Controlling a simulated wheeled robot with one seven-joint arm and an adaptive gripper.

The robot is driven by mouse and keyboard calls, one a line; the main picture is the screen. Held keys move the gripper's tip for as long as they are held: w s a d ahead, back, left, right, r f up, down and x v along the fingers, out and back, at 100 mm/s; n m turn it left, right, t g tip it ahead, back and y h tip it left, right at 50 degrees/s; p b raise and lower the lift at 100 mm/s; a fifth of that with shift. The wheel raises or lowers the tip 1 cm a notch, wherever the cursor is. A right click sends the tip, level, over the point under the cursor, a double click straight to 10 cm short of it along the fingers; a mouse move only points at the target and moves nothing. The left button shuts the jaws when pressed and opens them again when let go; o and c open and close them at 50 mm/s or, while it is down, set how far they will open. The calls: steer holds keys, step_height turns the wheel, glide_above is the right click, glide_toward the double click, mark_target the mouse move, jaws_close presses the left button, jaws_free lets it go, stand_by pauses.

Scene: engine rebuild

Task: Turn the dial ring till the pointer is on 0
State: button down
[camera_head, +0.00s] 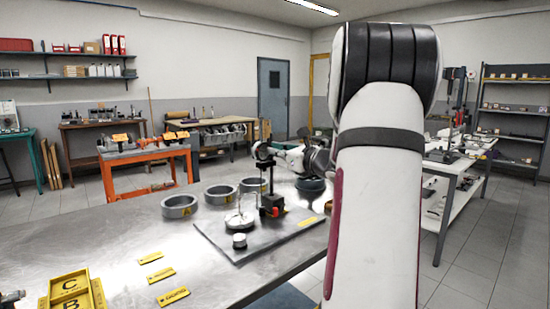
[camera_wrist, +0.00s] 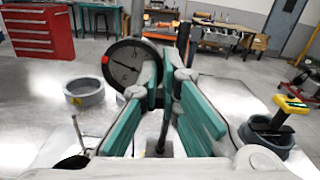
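The dial gauge (camera_wrist: 124,66) has a dark round face with a red mark at its left rim in the wrist view. Its pointer and numbers are too small to read. My gripper (camera_wrist: 166,73) reaches it with two teal fingers. The left fingertip overlaps the right edge of the dial, and the right fingertip lies just beyond that edge. The gap between the fingertips is narrow, and I cannot tell whether both press on the ring. In the head view, my gripper (camera_head: 272,153) is above the black stand base (camera_head: 272,203), and the dial's face is not readable.
The stand is on a grey plate (camera_head: 290,233) on the metal table (camera_head: 130,232). A round disc (camera_head: 239,222) and a small cylinder (camera_head: 240,241) are on the plate. Grey rings (camera_head: 179,206) stand behind it. Yellow tags (camera_head: 161,274) and a yellow tray (camera_head: 96,292) lie left.

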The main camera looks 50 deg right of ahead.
stand_by(0.5)
steer(key=c, duration=1.8)
jaws_free()
steer(key=v, duration=1.2)
